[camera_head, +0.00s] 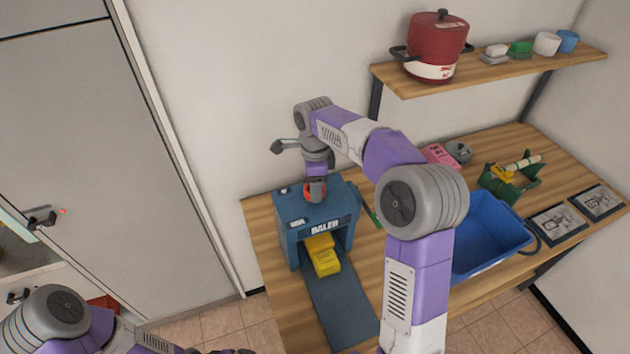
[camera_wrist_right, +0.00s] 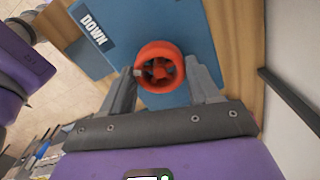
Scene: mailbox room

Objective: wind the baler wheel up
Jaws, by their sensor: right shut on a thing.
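The blue baler (camera_head: 295,240) stands on the wooden bench, with its red-orange wheel (camera_head: 315,191) on top. My right gripper (camera_head: 315,183) points down over the wheel and is shut on it. In the right wrist view the wheel (camera_wrist_right: 160,67) sits between the two fingers of the gripper (camera_wrist_right: 165,75). The "DOWN" label (camera_wrist_right: 93,33) shows on the baler top beside it. Yellow blocks (camera_head: 325,260) lie in the baler's mouth and on the dark chute in front. My left arm shows at the bottom left, but its gripper is out of the picture.
A blue bin (camera_head: 488,235) stands on the bench to the right, with a green caddy (camera_head: 510,182) behind it. A red cooker (camera_head: 434,50) stands on the shelf (camera_head: 500,70) above. A closed door (camera_head: 80,130) is at left. My right arm crosses over the bench.

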